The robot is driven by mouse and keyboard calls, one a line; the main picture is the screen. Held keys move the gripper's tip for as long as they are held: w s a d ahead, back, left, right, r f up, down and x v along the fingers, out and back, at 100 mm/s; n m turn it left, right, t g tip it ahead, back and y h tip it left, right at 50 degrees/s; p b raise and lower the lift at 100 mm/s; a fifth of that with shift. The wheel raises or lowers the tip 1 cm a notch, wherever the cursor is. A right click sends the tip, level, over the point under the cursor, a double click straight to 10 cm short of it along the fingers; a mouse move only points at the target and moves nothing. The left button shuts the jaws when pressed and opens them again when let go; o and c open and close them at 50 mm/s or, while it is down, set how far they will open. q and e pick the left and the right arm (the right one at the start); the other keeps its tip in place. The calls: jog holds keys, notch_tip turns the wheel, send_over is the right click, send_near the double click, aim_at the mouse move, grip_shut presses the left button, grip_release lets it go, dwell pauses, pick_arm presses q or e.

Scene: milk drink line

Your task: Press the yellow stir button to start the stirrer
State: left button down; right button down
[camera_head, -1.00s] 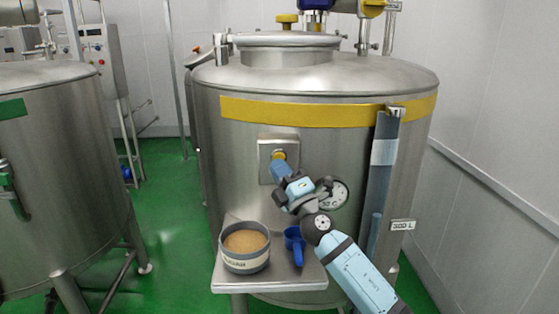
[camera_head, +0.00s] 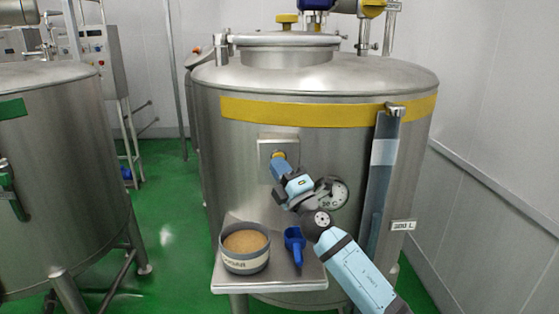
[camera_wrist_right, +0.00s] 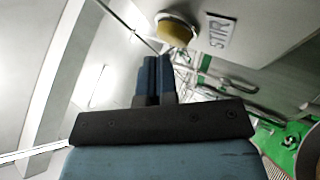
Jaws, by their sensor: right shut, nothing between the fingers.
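The yellow stir button (camera_head: 279,155) sits on a square steel plate (camera_head: 265,150) on the front of the yellow-banded tank (camera_head: 240,185). In the right wrist view the button (camera_wrist_right: 176,30) is a round yellow cap beside a "STIR" label (camera_wrist_right: 221,32). My right gripper (camera_head: 279,164) is shut and empty, with its tips at the button in the head view. In the right wrist view the gripper's fingers (camera_wrist_right: 154,72) are together, just below the button; I cannot tell whether they touch it. My left gripper is not in view.
A steel shelf (camera_head: 222,275) below the button holds a tub of brown powder (camera_head: 245,262) and a blue scoop (camera_head: 294,245). Another tank (camera_head: 60,170) stands at left.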

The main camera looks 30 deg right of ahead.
jog(key=shift+w+d+r, duration=0.1)
jog(key=shift+d+r, duration=0.05)
dwell(0.3)
jog(key=shift+d+r, duration=0.2)
jog(key=shift+r, duration=0.3)
dwell(0.4)
jog(key=shift+a+f, duration=0.1)
jog(key=shift+a, duration=0.05)
jog(key=shift+f, duration=0.15)
jog(key=shift+a+f, duration=0.1)
jog(key=shift+a, duration=0.05)
jog(key=s+a+p, duration=0.1)
jog(key=s+a, duration=0.2)
jog(key=s, duration=0.2)
jog(key=shift+f, duration=0.3)
jog(key=shift+s, duration=0.1)
dwell(2.2)
